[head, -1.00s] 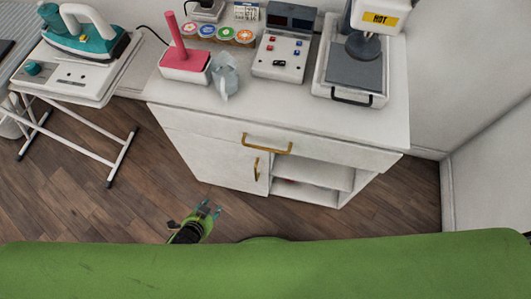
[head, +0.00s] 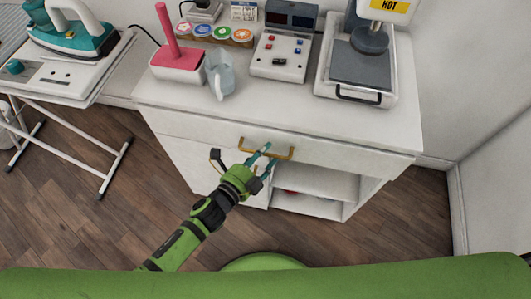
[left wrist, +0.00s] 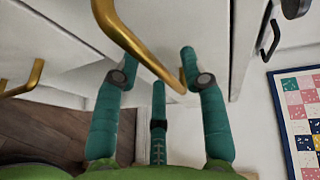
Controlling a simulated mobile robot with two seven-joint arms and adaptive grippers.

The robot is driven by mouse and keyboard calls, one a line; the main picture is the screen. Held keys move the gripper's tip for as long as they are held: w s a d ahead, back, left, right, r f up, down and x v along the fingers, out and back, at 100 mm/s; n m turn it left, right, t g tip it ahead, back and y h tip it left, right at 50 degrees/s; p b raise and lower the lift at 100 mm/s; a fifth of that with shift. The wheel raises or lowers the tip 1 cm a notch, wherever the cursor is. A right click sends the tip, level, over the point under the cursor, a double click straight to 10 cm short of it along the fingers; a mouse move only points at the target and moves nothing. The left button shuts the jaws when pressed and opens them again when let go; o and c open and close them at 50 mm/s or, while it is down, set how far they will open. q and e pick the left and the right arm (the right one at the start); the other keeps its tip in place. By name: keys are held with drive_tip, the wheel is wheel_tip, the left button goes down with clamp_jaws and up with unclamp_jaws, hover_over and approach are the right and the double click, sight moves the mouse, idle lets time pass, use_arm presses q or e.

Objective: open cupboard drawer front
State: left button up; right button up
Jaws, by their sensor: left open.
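The white drawer front (head: 345,153) runs along the top of the cabinet and looks flush with it. It carries a brass bar handle (head: 283,155), which also shows large in the left wrist view (left wrist: 125,38). My left gripper (head: 267,155) is at this handle, its fingers open. In the left wrist view the teal fingertips (left wrist: 158,65) are apart, with the brass bar crossing the space between them. I cannot tell whether they touch it. The gripper hides part of the cupboard door and its handle in the head view. My right gripper is not in view.
The cabinet top (head: 290,95) holds a pink-topped stand (head: 177,62), a clear jug (head: 221,75), a control box (head: 284,45) and a press (head: 360,65). Open shelves (head: 325,182) lie below the drawer. An ironing table (head: 75,75) stands left.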

use_arm(q)
drive_tip(key=shift+w+d+f, duration=0.1)
drive_tip(key=shift+w+d, duration=0.2)
clamp_jaws()
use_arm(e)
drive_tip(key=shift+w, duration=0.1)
